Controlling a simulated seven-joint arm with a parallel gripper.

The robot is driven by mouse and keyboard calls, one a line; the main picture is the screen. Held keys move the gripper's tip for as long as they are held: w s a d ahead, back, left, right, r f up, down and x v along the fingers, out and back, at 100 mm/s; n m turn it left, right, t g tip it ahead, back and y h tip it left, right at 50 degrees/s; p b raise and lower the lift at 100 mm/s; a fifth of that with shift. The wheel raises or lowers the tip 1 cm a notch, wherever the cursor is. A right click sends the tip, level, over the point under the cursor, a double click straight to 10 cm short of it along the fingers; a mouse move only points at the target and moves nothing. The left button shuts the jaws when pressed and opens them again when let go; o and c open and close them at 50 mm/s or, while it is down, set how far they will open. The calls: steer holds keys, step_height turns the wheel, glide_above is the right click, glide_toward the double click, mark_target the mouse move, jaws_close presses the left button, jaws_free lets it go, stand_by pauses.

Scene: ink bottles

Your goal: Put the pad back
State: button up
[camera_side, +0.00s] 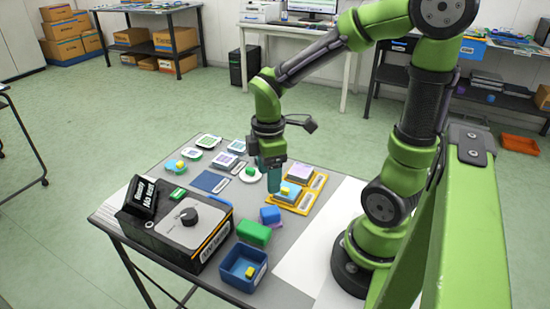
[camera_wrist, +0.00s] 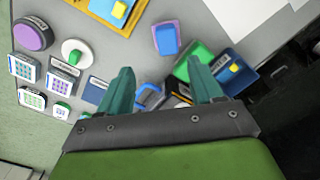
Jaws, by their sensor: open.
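My gripper (camera_side: 272,185) points down, open and empty, above the middle of the table; its two teal fingers (camera_wrist: 160,75) stand apart in the wrist view. Which piece is the pad I cannot tell for sure. A flat navy square (camera_side: 210,181) lies on the table.
A green block (camera_side: 254,232) and an open blue box (camera_side: 235,277) with a yellow cube (camera_side: 250,271) stand near the front edge. A black-sided machine with a knob (camera_side: 188,216) stands front left. Several small stamped pieces and a white disc (camera_wrist: 75,52) lie further back.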

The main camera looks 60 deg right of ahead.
steer(key=s+a+r+m+t+y, duration=0.2)
steer(key=a+r+m+t, duration=0.4)
steer(key=r+m, duration=0.6)
steer(key=shift+s+m+t, duration=0.25)
steer(key=shift+m+t, duration=0.25)
